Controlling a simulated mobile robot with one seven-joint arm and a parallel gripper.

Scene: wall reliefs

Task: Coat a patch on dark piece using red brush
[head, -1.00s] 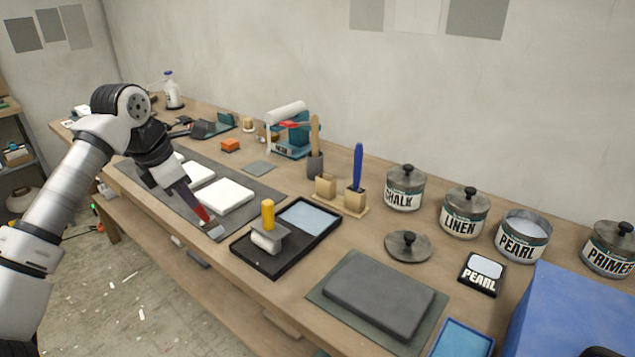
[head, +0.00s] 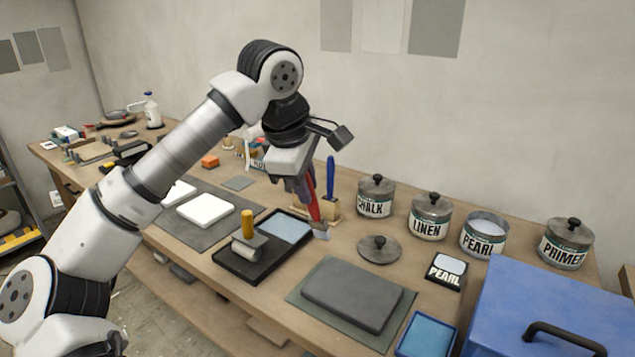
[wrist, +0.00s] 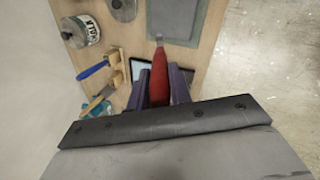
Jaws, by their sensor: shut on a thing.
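My gripper (head: 306,190) is shut on the red brush (head: 313,208), which hangs bristles down above the bench between the black tray and the round lid. In the wrist view the red handle (wrist: 160,81) sits between the two fingers, with its tip towards the dark piece. The dark piece (head: 353,293) is a grey slab lying flat on a green-grey mat, to the right of and nearer than the brush. It also shows at the top of the wrist view (wrist: 176,18). The brush tip is apart from the dark piece.
A black tray (head: 237,272) holds a yellow-handled roller. A blue brush (head: 331,178) stands in a wooden holder behind my gripper. The open pearl tin (head: 483,234) stands among lidded tins; a loose lid (head: 379,249) lies in front. A blue box (head: 545,305) blocks the right.

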